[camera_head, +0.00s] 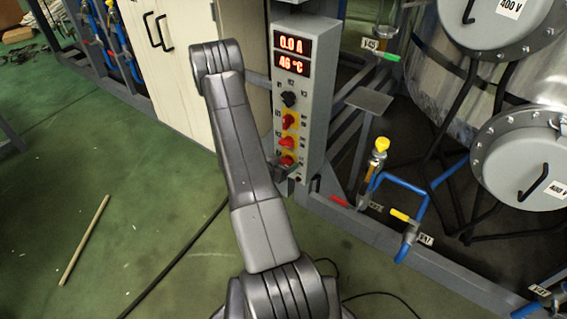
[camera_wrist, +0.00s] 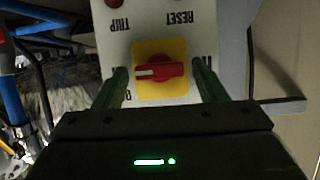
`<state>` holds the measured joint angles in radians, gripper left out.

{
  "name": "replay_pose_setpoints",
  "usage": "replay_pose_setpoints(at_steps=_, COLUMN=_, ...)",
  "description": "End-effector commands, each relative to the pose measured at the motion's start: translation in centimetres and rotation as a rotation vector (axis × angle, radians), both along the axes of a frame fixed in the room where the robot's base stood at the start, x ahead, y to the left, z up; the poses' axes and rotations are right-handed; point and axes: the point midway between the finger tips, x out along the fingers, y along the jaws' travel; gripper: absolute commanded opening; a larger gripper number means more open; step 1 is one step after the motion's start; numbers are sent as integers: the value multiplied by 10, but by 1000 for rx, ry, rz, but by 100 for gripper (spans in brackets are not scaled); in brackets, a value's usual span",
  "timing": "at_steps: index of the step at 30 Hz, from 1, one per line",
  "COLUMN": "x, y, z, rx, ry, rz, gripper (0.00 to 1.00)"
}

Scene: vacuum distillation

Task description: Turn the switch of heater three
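The grey control box (camera_head: 318,80) carries a column of three red switches on yellow plates: an upper one (camera_head: 288,121), a middle one (camera_head: 287,142) and a lowest one (camera_head: 286,160). My gripper (camera_head: 284,171) is at the lowest one and partly hidden by my arm. In the wrist view, upside down, a red switch (camera_wrist: 160,72) on a yellow plate lies between the two open fingers of my gripper (camera_wrist: 164,80). The fingers stand apart on either side, with gaps to the knob. Its white mark points left there. I cannot read a heater number.
A black knob (camera_head: 289,99) and displays reading 0.0 A and 46 °C (camera_head: 292,53) are above the switches. The wrist view shows TRIP and RESET labels beside the switch. Pipes and a yellow-handled valve (camera_head: 381,145) stand right of the box.

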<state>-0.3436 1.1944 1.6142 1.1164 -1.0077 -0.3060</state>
Motion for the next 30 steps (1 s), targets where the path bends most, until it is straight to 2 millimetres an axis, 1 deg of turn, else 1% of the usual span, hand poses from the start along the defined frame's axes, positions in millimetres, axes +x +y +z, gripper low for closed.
replay_pose_setpoints(at_steps=8, x=0, y=1, z=0, rx=-1, ry=1, rz=0, gripper=65)
replay_pose_setpoints(at_steps=11, x=-5, y=4, z=3, rx=-2, ry=1, rz=3, gripper=65)
replay_pose_setpoints(at_steps=13, x=-11, y=10, z=7, rx=-1, ry=1, rz=5, gripper=65)
replay_pose_setpoints(at_steps=17, x=-30, y=24, z=18, rx=-1, ry=0, rz=6, gripper=65)
replay_pose_setpoints(at_steps=24, x=-72, y=54, z=39, rx=-1, ry=1, rz=6, gripper=65)
replay_pose_setpoints(at_steps=27, x=-85, y=62, z=45, rx=-2, ry=1, rz=4, gripper=65)
replay_pose_setpoints(at_steps=30, x=-95, y=69, z=50, rx=-1, ry=0, rz=3, gripper=65)
